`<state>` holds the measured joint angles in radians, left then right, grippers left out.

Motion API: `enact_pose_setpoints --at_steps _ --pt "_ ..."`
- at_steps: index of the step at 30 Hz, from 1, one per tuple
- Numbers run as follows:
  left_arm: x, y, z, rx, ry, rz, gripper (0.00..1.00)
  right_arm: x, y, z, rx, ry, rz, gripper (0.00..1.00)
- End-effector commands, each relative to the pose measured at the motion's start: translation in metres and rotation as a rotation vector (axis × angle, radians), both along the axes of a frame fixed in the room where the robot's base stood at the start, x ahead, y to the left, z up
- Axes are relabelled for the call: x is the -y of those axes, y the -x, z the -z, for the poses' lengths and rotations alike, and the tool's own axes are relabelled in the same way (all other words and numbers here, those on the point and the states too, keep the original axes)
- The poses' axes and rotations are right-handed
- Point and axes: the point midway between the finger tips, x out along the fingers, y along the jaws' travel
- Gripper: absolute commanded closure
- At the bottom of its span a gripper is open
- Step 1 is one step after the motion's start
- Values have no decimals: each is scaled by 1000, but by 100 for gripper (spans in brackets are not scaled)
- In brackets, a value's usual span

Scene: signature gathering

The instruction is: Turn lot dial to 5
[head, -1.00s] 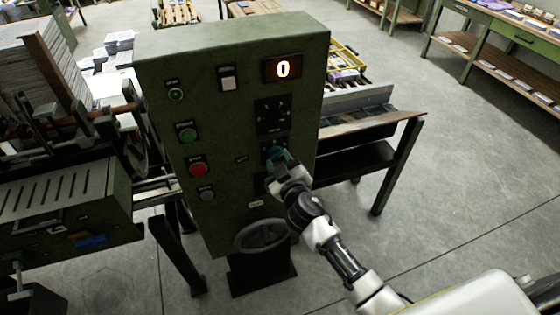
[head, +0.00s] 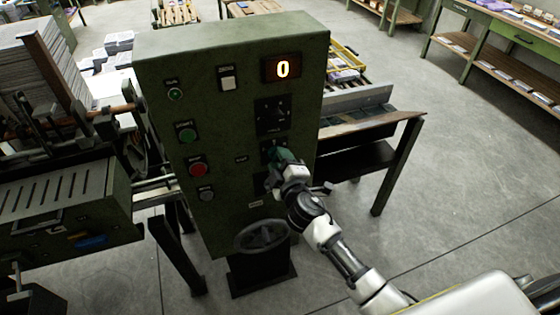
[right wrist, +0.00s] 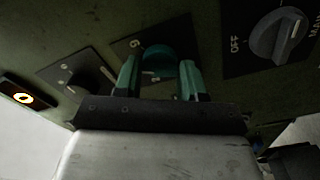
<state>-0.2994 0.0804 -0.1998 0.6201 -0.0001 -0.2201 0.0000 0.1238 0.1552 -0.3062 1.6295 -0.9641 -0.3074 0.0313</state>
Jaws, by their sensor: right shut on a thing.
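A dark dial plate (head: 266,145) sits on the front of the green control cabinet (head: 225,115). In the right wrist view its round teal knob (right wrist: 159,60) lies between the green fingers of my right gripper (right wrist: 158,78), which are shut on it. A single digit shows on the plate beside the knob, seen at a slant. In the head view the right gripper (head: 280,158) hides most of this dial, so its pointer setting cannot be read. The lit display (head: 283,68) at the cabinet's top right reads 0. My left gripper is not in view.
A larger black dial (head: 272,115) is above. A grey selector marked OFF (right wrist: 278,35) is beside the held knob in the wrist view. Green (head: 187,134) and red (head: 198,168) buttons are at left; a handwheel (head: 262,236) is below. Open floor lies right.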

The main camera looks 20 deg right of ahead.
Motion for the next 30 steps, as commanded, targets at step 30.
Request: enact_pose_setpoints --at_steps 30 --pt "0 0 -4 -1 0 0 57 0 0 0 15 472 1 83"
